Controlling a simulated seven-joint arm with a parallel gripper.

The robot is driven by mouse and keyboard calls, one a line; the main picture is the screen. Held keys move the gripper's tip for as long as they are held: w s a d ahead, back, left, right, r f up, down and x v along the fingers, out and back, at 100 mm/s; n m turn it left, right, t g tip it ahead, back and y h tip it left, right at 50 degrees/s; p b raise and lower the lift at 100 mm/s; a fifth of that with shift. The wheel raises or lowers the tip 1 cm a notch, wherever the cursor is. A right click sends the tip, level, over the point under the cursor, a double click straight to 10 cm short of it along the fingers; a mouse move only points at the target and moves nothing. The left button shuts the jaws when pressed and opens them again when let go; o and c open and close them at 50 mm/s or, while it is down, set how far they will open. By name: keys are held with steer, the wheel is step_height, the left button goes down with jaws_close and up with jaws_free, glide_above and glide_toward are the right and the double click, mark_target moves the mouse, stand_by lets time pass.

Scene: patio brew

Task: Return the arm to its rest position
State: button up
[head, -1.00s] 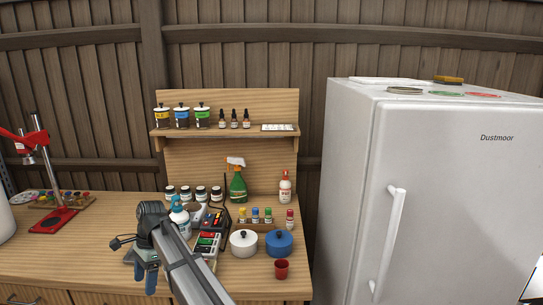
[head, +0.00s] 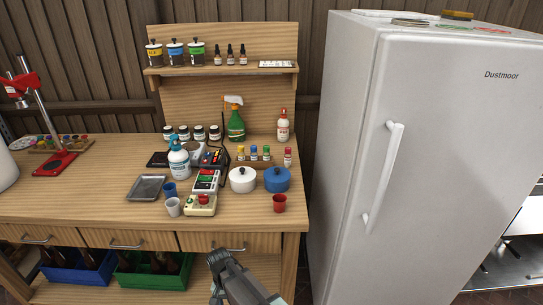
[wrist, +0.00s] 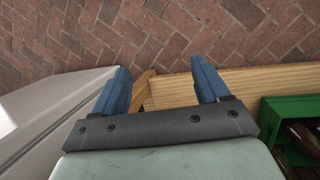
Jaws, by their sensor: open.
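My gripper shows in the wrist view (wrist: 163,85) with its two blue fingers spread apart and nothing between them. Behind the fingers are brick paving and a wooden edge of the workbench. In the head view my arm (head: 240,280) is at the bottom centre, in front of the workbench (head: 100,207) and below its top. The fingers themselves are hidden in the head view.
The white fridge (head: 440,130) stands right of the bench. Near the bench front are a metal tray (head: 147,187), a white cup (head: 172,207), a blue cup (head: 169,189) and a red cup (head: 279,203). A green crate (wrist: 285,118) with bottles is under the bench. Brick floor (wrist: 190,30) is clear.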

steer(key=s+d+f+h, duration=0.1)
steer(key=s+d+f, duration=0.25)
steer(key=d, duration=0.45)
steer(key=s+d+f+t+h, duration=0.1)
steer(key=s+d+f, duration=0.1)
steer(key=d+f, duration=0.4)
steer(key=s+d+f, duration=0.3)
steer(key=d+f, duration=0.1)
steer(key=d, duration=0.5)
steer(key=s+d+g+y, duration=0.1)
steer(key=s+d, duration=0.3)
steer(key=s, duration=0.4)
steer(key=s+d+f+g+y, duration=0.1)
steer(key=s+d+g+y, duration=0.1)
steer(key=s, duration=0.6)
steer(key=shift+s+d+f+g+y, duration=0.15)
steer(key=shift+s+d+g+y, duration=0.2)
steer(key=shift+d+g, duration=0.55)
